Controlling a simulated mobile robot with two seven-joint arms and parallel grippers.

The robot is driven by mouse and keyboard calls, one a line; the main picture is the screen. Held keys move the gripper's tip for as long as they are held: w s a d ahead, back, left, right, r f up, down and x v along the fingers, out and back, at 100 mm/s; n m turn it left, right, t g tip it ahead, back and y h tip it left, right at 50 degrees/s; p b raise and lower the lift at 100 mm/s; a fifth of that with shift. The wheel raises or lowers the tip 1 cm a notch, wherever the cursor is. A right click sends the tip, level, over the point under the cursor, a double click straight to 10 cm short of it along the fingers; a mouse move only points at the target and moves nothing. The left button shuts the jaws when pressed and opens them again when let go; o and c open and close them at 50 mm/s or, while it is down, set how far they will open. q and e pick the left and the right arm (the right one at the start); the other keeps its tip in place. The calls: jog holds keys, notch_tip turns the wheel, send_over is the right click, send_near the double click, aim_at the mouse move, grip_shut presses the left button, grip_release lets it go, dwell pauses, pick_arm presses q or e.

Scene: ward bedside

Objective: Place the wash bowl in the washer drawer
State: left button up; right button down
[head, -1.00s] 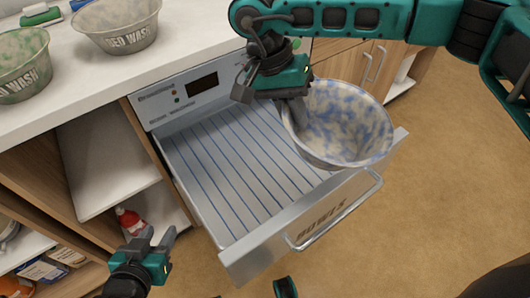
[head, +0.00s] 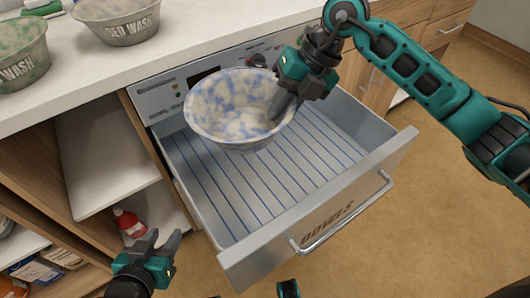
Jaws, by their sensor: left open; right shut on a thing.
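The wash bowl (head: 238,108), white with blue mottling, is over the back left part of the open washer drawer (head: 345,203). It looks upright and a little above the ribbed drawer floor; I cannot tell whether it touches anything. My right gripper (head: 285,105) is shut on the right side of its rim. The drawer is pulled out, is marked BOWLS on its front, and holds nothing else that I see; the bowl hides its back left area. My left gripper (head: 160,247) is open and empty, left of the drawer's front corner.
Two more bowls, a green-stained one (head: 22,55) and a beige one (head: 118,20), stand on the white counter (head: 75,90). An open shelf with a red bottle (head: 130,222) is left of the drawer. The drawer handle (head: 345,215) juts out in front. Floor at right is clear.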

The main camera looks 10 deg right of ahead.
jog(key=m+t, duration=0.1)
jog(key=m, duration=0.2)
jog(key=m+t+h+b, duration=0.2)
jog(key=m+t+b, duration=0.25)
jog(key=m, duration=0.35)
send_over(284, 169)
jog(key=s+d, duration=0.1)
jog(key=s, duration=0.1)
jog(key=shift+g, duration=0.45)
notch_tip(284, 169, down, 16)
jog(key=shift+d, duration=0.15)
notch_tip(284, 169, down, 5)
jog(key=shift+f+b, duration=0.1)
jog(key=shift+b, duration=1)
jog(key=shift+f, duration=0.15)
jog(key=c, duration=1.3)
grip_release()
jog(key=shift+o, duration=0.8)
